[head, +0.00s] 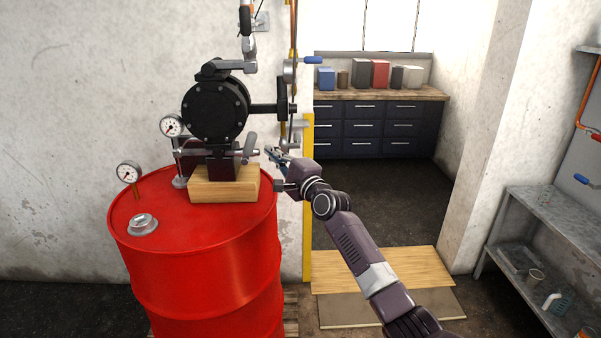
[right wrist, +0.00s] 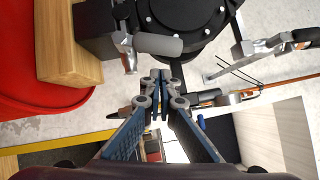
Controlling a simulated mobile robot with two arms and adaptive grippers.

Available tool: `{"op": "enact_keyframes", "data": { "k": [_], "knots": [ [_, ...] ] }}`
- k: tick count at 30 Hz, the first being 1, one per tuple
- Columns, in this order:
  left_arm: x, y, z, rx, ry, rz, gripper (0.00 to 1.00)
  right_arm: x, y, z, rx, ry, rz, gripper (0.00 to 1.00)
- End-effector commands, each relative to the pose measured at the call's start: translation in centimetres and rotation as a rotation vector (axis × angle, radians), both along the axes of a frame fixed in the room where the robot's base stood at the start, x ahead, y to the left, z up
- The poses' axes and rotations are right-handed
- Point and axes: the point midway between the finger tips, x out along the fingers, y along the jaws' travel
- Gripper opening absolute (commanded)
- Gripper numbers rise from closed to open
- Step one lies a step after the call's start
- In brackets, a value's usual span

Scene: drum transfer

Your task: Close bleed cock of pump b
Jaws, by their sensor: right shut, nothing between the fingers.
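A black round-bodied pump (head: 214,108) stands on a wooden block (head: 225,186) on top of a red drum (head: 205,235). A small cock with a grey lever handle (head: 250,144) sits at the pump's lower right; I see no label that names the pump or cock. In the head view the handle points up and tilts a little. It also shows in the right wrist view as a grey bar (right wrist: 158,44). My right gripper (head: 271,153) is shut and empty, just right of the handle. In the wrist view its fingertips (right wrist: 160,76) meet just below the handle, apparently apart from it.
Two dial gauges (head: 129,173) (head: 171,125) and a metal cap (head: 142,224) are on the drum's left. A vertical pipe with a blue-handled valve (head: 312,60) rises right of the pump. A metal shelf (head: 560,225) stands at far right. Floor between is mostly clear.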

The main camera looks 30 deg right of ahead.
Motion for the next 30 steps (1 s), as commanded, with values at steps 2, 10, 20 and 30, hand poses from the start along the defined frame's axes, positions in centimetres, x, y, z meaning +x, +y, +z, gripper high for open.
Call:
{"op": "enact_keyframes", "data": {
  "k": [2, 10, 20, 30],
  "knots": [
    [-0.4, -0.6, -0.2, -0.006, 0.004, 0.001, 0.4, -0.6, 0.2, -0.2, 0.001, -0.002, 0.003, 0.0],
    [-1.1, -0.5, -0.7, -0.005, 0.013, 0.0, 0.4, -3.5, 0.2, -0.8, 0.002, -0.002, 0.004, 0.0],
    [0.3, 0.9, -1.8, 0.011, -0.003, 0.0, 0.4, -8.5, 0.0, -1.8, 0.001, -0.001, 0.002, 0.0],
    [-0.5, -0.8, -4.4, -0.009, 0.006, 0.002, 0.4, -9.8, -0.4, -3.0, 0.027, -0.016, 0.0, 0.0]
  ]
}}
